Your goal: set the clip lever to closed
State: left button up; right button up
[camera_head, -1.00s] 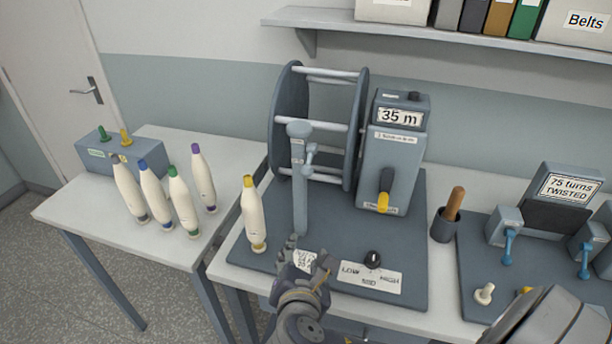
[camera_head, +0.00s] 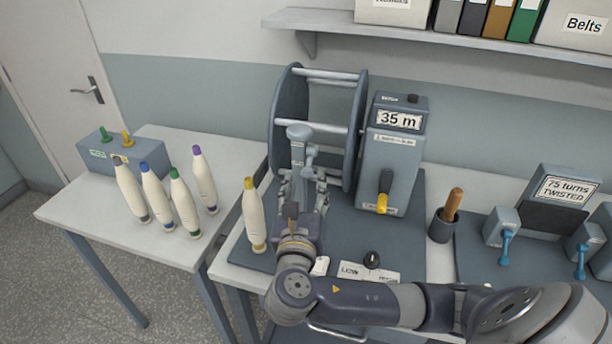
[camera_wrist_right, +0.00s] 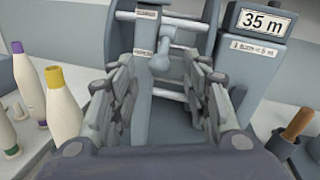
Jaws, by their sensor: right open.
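A grey-blue post (camera_head: 299,134) with a round cap stands on the dark base plate in front of the reel. A small pale lever (camera_head: 311,153) sits on the post's right side, by two small labels too small to read. In the right wrist view the lever (camera_wrist_right: 159,58) has a round knob and hangs beside the post (camera_wrist_right: 143,70). My right gripper (camera_head: 304,180) is open in front of the post, below the lever. In the wrist view its fingers (camera_wrist_right: 163,85) stand either side of post and lever; contact cannot be told. My left gripper is out of view.
The reel (camera_head: 287,100) stands right behind the post. The 35 m counter box (camera_head: 392,150) with a yellow-tipped crank stands to the right. A yellow-topped bobbin (camera_head: 254,220) stands close left of my gripper. More bobbins stand on the left table (camera_head: 105,228).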

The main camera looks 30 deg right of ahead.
aim_at(309, 165)
jog(key=shift+x, duration=1.25)
